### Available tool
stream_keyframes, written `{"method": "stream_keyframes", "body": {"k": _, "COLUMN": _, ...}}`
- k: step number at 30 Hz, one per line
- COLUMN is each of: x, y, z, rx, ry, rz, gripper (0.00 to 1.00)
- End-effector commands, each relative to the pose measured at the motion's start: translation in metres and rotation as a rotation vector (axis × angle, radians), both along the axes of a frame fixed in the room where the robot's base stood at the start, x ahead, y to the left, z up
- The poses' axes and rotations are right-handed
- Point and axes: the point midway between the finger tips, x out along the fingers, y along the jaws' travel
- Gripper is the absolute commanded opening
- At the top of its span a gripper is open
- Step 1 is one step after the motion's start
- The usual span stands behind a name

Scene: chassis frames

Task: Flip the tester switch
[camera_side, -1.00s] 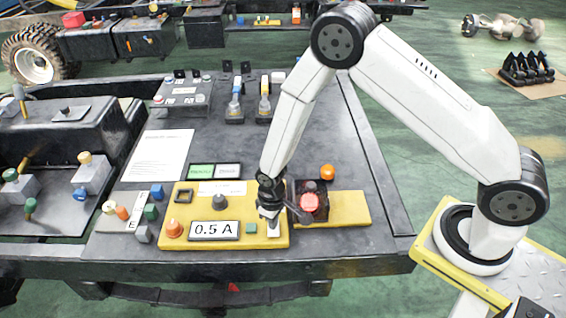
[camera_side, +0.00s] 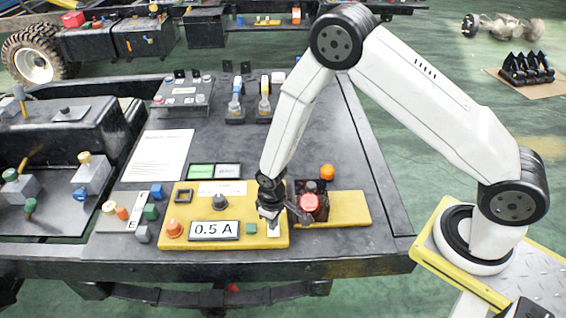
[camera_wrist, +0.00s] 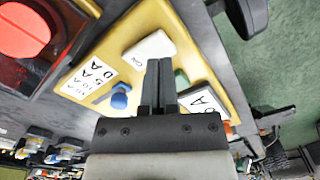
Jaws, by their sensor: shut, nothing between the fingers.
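The tester is a yellow panel (camera_side: 196,242) with a 0.5 A display (camera_side: 214,230), an orange knob (camera_side: 174,229), a dark round knob (camera_side: 219,203) and a small green button (camera_side: 251,229). Its white switch (camera_side: 273,231) is at the panel's right end, partly hidden by my gripper (camera_side: 270,215). In the wrist view the white switch (camera_wrist: 149,46) lies beside an ON label (camera_wrist: 134,68). My gripper (camera_wrist: 160,63) is shut and empty, its fingertips at the near edge of the switch. I cannot tell whether they touch it, nor which way it is set.
A dark red box with a red button (camera_side: 309,202) stands just right of the switch. An orange ball-shaped knob (camera_side: 327,172) is behind it. A green and grey indicator pair (camera_side: 214,171) and a white sheet (camera_side: 158,155) lie behind the panel. The bench's right side is mostly clear.

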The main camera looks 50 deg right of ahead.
Motion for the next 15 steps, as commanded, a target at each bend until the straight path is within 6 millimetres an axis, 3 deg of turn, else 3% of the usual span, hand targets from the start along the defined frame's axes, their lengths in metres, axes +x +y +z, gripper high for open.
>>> {"method": "stream_keyframes", "body": {"k": 15, "x": 0.0001, "y": 0.0000, "z": -0.0058, "rx": 0.000, "ry": 0.000, "rz": 0.000, "gripper": 0.00}}
